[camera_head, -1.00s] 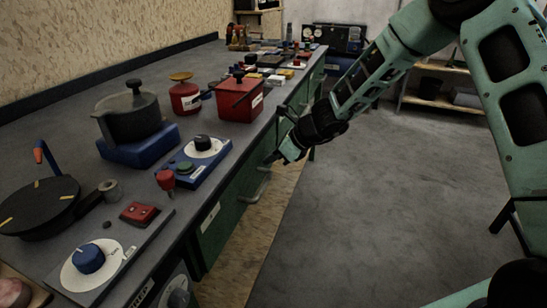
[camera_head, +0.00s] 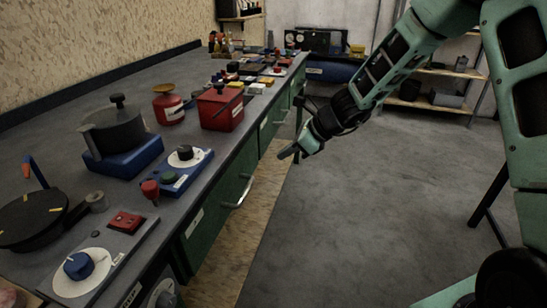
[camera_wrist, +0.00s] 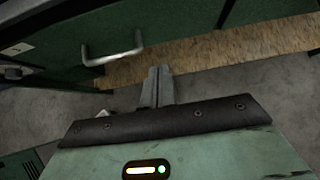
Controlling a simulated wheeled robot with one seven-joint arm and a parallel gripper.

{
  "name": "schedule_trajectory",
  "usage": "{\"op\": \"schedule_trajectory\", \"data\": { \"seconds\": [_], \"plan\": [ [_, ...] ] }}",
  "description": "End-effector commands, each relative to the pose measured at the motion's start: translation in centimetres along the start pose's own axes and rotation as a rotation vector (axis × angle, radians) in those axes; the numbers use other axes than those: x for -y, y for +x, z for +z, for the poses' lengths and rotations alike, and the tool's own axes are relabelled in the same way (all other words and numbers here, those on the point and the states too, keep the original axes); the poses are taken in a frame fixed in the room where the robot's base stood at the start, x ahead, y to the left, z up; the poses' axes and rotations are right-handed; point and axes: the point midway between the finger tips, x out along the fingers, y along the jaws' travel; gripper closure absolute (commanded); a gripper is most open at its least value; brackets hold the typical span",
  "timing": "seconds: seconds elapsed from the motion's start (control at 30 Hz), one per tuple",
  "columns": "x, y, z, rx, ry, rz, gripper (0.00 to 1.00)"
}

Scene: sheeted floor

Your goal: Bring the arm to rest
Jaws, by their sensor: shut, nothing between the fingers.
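My gripper (camera_head: 289,153) is at the end of the green arm, over the floor strip just right of the bench's green drawer fronts. Its fingers are together and hold nothing. In the wrist view the shut fingers (camera_wrist: 158,86) point toward the green drawer front (camera_wrist: 180,25). A metal drawer handle (camera_wrist: 112,48) shows to their upper left, apart from them. The same handle (camera_head: 239,191) is below and left of my gripper in the head view.
The grey bench (camera_head: 100,92) runs along the left. It carries a red box-shaped pot (camera_head: 221,110), a dark pot (camera_head: 113,130) on a blue base, and a control panel with a blue knob (camera_head: 79,265). Shelves (camera_head: 440,95) stand at the back. The grey floor (camera_head: 370,210) is clear.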

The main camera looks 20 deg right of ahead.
Motion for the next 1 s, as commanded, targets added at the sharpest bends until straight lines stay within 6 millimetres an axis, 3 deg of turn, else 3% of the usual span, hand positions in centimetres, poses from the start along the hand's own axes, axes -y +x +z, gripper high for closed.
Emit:
{"op": "schedule_trajectory", "data": {
  "seconds": [0.1,0.3,0.37,0.43,0.57,0.7,0.8,0.9,1.0],
  "plan": [
    [0.0,-1.2,0.0,0.000,0.000,-0.001,1.00],
    [-0.1,-1.7,0.0,-0.002,-0.006,0.002,1.00],
    [-0.9,-1.9,0.7,-0.007,-0.048,0.016,1.00],
    [-3.0,-2.3,2.1,-0.020,-0.151,0.052,1.00],
    [-9.8,-4.0,5.5,-0.059,-0.511,0.177,1.00],
    [-19.3,-7.7,8.0,-0.097,-1.054,0.371,1.00],
    [-25.7,-11.4,8.3,-0.112,-1.482,0.533,1.00],
    [-30.5,-15.7,7.5,-0.118,-1.911,0.703,1.00],
    [-33.2,-19.2,6.3,-0.120,-2.254,0.848,1.00]
  ]
}}
